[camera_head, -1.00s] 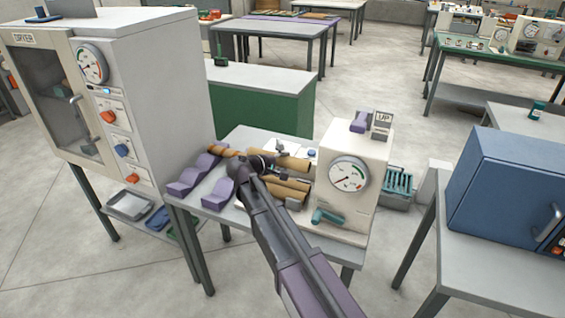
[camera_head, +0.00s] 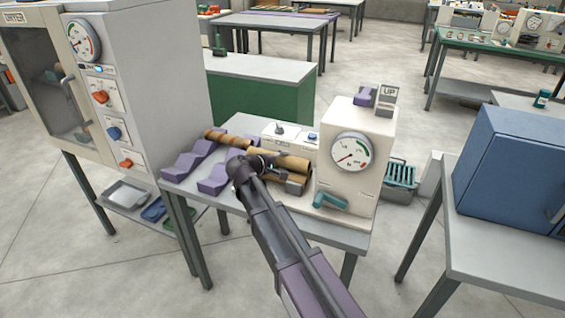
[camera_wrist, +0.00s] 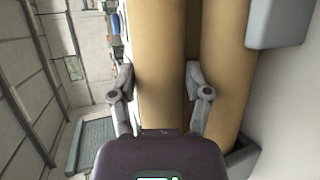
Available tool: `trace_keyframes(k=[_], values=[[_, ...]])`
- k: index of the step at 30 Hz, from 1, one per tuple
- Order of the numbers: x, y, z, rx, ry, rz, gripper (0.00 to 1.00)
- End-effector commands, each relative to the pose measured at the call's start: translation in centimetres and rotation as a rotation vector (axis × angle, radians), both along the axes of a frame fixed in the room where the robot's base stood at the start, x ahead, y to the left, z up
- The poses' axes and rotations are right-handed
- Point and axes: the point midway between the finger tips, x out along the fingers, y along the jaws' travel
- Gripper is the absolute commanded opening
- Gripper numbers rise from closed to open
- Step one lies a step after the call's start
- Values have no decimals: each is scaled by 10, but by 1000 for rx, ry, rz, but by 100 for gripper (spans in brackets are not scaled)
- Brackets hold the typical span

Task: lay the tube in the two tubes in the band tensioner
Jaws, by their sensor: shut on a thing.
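My gripper (camera_head: 262,166) is shut around a tan tube (camera_wrist: 160,50), which runs lengthwise between its two fingers in the wrist view. In the head view this upper tube (camera_head: 291,161) shows to the right of the gripper. A second tan tube (camera_wrist: 226,60) lies close beside it in the wrist view. In the head view, tubes lie below the held one in front of the beige band tensioner (camera_head: 370,118), partly hidden by my arm. I cannot tell whether the held tube touches them. The tensioner has a round gauge and a teal handle (camera_head: 328,200).
Purple wavy cradles (camera_head: 190,160) stand left on the grey table. A beige dryer (camera_head: 150,90) stands left and a blue cabinet (camera_head: 505,160) right.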

Motion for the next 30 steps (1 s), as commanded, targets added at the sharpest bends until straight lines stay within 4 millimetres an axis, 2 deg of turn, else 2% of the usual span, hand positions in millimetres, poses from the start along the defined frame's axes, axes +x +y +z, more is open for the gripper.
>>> trace_keyframes(k=[12, 13, 16, 30], values=[[-2, 0, -5, 9, 7, -5, 15], [-2, 0, -5, 9, 7, -5, 71], [-2, -1, -5, 9, 7, -6, 100], [-2, 1, -4, 8, 7, -2, 100]])
